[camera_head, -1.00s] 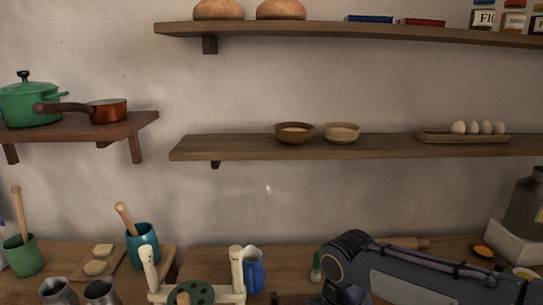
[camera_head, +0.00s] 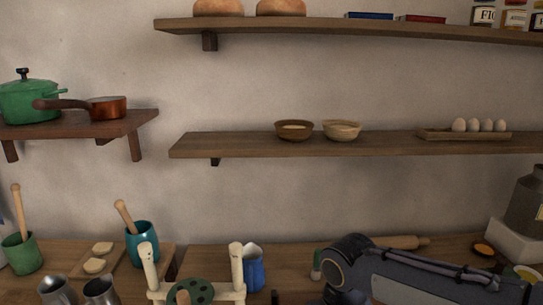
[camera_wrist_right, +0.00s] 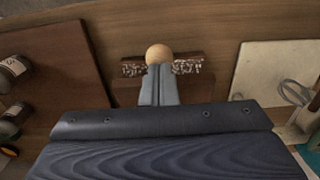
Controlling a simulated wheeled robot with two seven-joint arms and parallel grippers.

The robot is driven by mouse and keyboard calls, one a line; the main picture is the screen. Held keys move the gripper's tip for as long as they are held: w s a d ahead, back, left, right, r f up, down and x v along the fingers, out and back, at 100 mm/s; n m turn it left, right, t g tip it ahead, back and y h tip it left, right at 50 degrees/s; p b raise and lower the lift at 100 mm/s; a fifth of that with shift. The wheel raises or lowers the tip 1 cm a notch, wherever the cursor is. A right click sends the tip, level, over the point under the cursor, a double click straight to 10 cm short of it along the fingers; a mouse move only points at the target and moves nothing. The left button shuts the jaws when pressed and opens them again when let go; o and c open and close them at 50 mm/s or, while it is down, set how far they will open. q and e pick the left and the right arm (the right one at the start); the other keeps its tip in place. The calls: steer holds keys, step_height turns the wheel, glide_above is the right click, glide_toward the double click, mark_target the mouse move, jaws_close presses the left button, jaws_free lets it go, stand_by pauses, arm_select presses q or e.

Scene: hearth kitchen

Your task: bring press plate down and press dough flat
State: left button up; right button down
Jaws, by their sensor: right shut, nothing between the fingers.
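A press stands at the bottom of the head view, with two cream posts (camera_head: 237,264), a dark green plate with holes (camera_head: 199,292) and a wooden handle (camera_head: 182,297). Its lower part is cut off by the frame edge, and no dough can be made out under the plate. My right gripper (camera_wrist_right: 158,82) shows in the right wrist view, shut and empty. A round wooden knob (camera_wrist_right: 158,53) shows just beyond its fingertips; I cannot tell whether they touch. Behind it lies a dark brown piece with speckled patches (camera_wrist_right: 188,65). My left gripper is out of view.
Teal (camera_head: 142,243) and green (camera_head: 19,253) crocks stand left, near a board with pale rounds (camera_head: 96,266). A blue jug (camera_head: 253,269) stands right beside the press. Shelves (camera_head: 340,146) run above the counter.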

steer(key=shift+s+f+b, duration=0.25)
steer(key=shift+f+b, duration=0.2)
steer(key=shift+f, duration=0.15)
steer(key=shift+s+f+b, duration=0.25)
steer(key=shift+f+b, duration=0.2)
steer(key=shift+f, duration=0.15)
stand_by(0.7)
steer(key=shift+s+f+b, duration=0.25)
steer(key=shift+f+b, duration=0.4)
steer(key=shift+f, duration=0.25)
steer(key=shift+s+f+b, duration=0.25)
steer(key=shift+f+b, duration=0.4)
steer(key=shift+f, duration=0.25)
stand_by(1.5)
stand_by(0.6)
step_height(320, 180, up, 8)
steer(key=p, duration=0.7)
steer(key=shift+r, duration=0.1)
steer(key=shift+d, duration=0.1)
steer(key=s+d+m+t+y, duration=0.2)
steer(key=s+d+t, duration=0.3)
steer(key=s+d, duration=0.4)
steer(key=shift+s+f+t+y, duration=0.2)
steer(key=shift+s+t+y, duration=0.1)
steer(key=shift+s+y, duration=0.75)
